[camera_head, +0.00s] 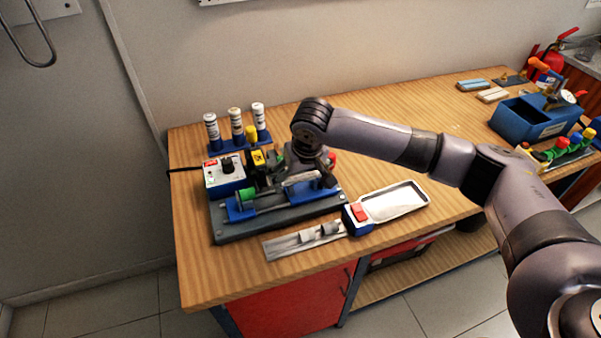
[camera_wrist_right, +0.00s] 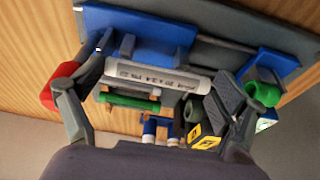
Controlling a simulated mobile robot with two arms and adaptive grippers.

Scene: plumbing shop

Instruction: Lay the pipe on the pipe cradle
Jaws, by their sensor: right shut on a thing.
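The pipe (camera_head: 299,178) is a short, light grey-white tube with dark printing. It also shows lengthwise in the right wrist view (camera_wrist_right: 155,74). My right gripper (camera_head: 303,172) points down over the bench fixture and is shut on the pipe; in the right wrist view its fingers (camera_wrist_right: 160,80) stand at either end of it. The pipe cradle seems to be the blue supports (camera_head: 240,213) on the dark base, directly below the pipe. Whether the pipe touches them I cannot tell. My gripper and wrist hide part of the fixture. My left gripper is not in view.
A control box (camera_head: 224,172) and a rack with several white cylinders (camera_head: 234,143) stand behind and left of the fixture. A tray (camera_head: 395,202) and a grey strip (camera_head: 303,240) lie in front. A blue bin (camera_head: 520,122) stands at the far right.

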